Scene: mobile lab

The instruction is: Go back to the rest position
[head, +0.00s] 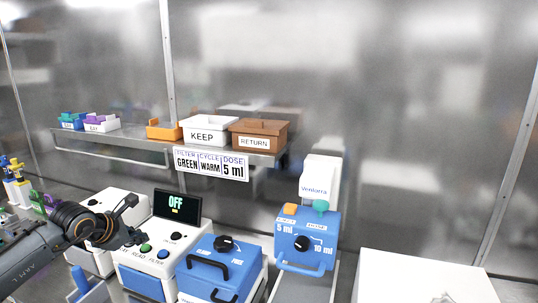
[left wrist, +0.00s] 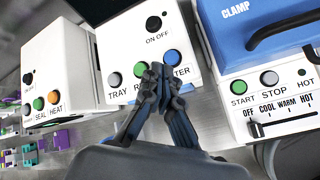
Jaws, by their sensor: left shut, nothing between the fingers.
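My left arm comes in from the left in the head view. My right gripper is not in view.
A shelf (head: 130,141) behind holds KEEP (head: 208,131) and RETURN (head: 259,134) boxes. A white sealing box (left wrist: 62,62) stands left of the reader.

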